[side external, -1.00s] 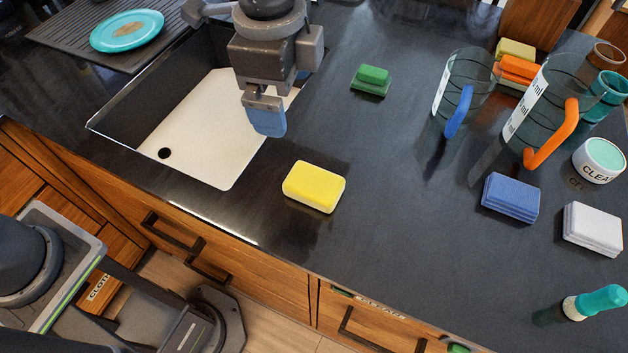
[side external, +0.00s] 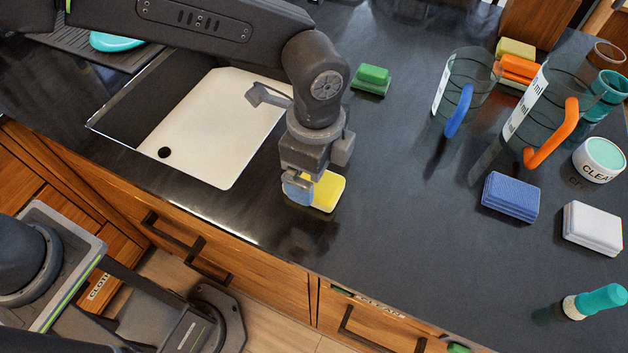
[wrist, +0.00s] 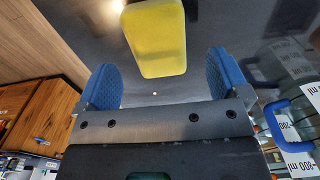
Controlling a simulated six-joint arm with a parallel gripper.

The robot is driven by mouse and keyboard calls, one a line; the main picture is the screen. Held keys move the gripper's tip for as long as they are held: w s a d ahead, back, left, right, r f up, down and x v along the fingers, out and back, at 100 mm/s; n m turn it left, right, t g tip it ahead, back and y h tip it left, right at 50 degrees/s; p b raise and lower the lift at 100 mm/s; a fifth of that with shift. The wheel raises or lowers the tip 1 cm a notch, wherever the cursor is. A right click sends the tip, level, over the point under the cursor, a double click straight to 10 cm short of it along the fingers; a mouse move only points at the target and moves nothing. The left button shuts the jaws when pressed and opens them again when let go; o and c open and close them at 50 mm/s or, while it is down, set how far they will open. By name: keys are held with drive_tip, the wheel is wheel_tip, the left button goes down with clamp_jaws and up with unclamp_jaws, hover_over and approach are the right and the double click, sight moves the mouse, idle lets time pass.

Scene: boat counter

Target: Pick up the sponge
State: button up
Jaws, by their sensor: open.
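The yellow sponge (side external: 328,191) lies on the dark counter just right of the sink, partly hidden behind my gripper in the side view. In the wrist view the sponge (wrist: 155,38) shows beyond and between the two blue finger pads, clear of both. My gripper (side external: 300,190) points down over the sponge's left part in the side view. In the wrist view my gripper (wrist: 162,80) is open with nothing between its fingers. From these views I cannot tell the exact height of the fingertips above the counter.
A green sponge (side external: 371,80) lies behind. Two clear jugs, with a blue handle (side external: 459,112) and an orange handle (side external: 553,135), stand at right. A blue sponge (side external: 510,196) and a white one (side external: 592,227) lie at right. The sink (side external: 215,125) is at left.

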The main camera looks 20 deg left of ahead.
wheel_tip(320, 180, down, 4)
drive_tip(key=shift+s+a+f, duration=0.1)
drive_tip(key=shift+c, duration=0.2)
drive_tip(key=c, duration=0.9)
drive_tip(key=shift+c, duration=0.2)
wheel_tip(320, 180, up, 4)
drive_tip(key=shift+r, duration=0.25)
drive_tip(key=w+a+r, duration=0.3)
drive_tip(key=a+r, duration=0.3)
drive_tip(key=a, duration=0.5)
drive_tip(key=shift+w+r, duration=0.25)
drive_tip(key=shift+a, duration=0.1)
